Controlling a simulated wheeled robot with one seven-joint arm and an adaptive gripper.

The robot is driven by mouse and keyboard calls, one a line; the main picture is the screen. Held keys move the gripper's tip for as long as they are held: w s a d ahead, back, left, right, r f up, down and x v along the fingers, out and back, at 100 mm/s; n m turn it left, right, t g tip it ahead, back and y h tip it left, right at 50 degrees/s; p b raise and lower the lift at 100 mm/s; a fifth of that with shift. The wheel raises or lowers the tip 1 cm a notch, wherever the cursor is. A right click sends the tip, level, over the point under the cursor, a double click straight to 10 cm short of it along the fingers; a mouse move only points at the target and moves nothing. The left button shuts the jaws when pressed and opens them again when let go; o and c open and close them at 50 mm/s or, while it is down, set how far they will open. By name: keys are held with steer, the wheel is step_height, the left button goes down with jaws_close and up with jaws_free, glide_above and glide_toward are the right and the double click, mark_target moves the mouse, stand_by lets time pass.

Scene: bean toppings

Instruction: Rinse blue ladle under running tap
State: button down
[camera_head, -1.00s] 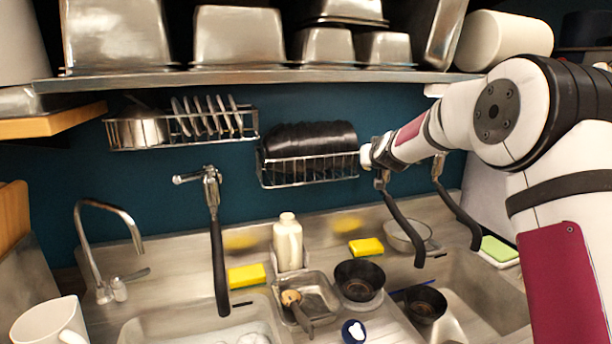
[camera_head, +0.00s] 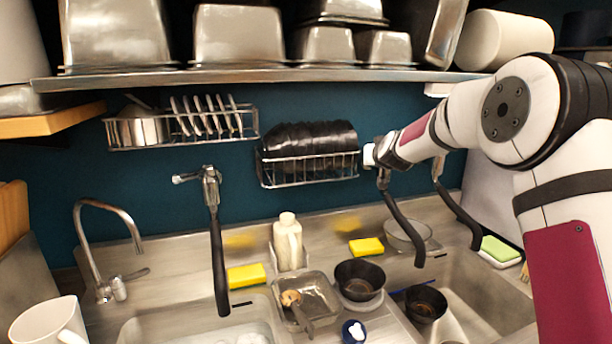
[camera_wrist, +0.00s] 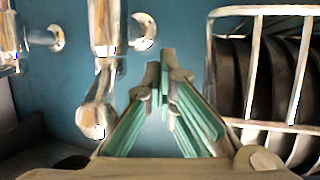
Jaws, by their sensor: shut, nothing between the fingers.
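My gripper (camera_wrist: 166,70) shows in the wrist view with its green-padded fingers brought together at the tips, empty, in front of the blue wall. Metal tap fittings (camera_wrist: 106,30) are left of it, and one knob hangs close to the left finger. In the head view the gripper itself cannot be made out at the end of my arm. Black-hosed taps (camera_head: 402,225) hang by my wrist. A thin blue handle (camera_head: 398,292), perhaps the blue ladle, lies by a dark bowl (camera_head: 425,304) at the right sink; its head is not clear. I see no running water.
A wire rack of dark bowls (camera_head: 308,172) hangs close to my wrist; it also fills the right of the wrist view (camera_wrist: 265,80). A steel shelf (camera_head: 260,80) runs above. A bottle (camera_head: 288,245) and a yellow sponge (camera_head: 366,246) stand behind the sinks.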

steer(key=shift+s+d+b, duration=0.1)
steer(key=shift+d+b, duration=0.3)
steer(key=shift+d, duration=1.95)
steer(key=a+p+v, duration=0.1)
steer(key=p+v, duration=0.3)
steer(key=v, duration=0.2)
steer(key=shift+s, duration=0.2)
steer(key=shift+a, duration=0.1)
steer(key=s+a+r+n+g, duration=0.1)
steer(key=s+a+r+g, duration=0.15)
steer(key=s, duration=0.85)
steer(key=s+a+r+n+g, duration=0.1)
steer(key=s+a+r, duration=0.25)
steer(key=s, duration=0.65)
steer(key=s+d+f+m+g, duration=0.1)
steer(key=s+f+g, duration=0.1)
steer(key=s, duration=1.5)
steer(key=s+d+f+m+g, duration=0.1)
steer(key=s+f+g, duration=0.2)
steer(key=s, duration=1.4)
steer(key=shift+d+f, duration=0.25)
steer(key=shift+f, duration=0.3)
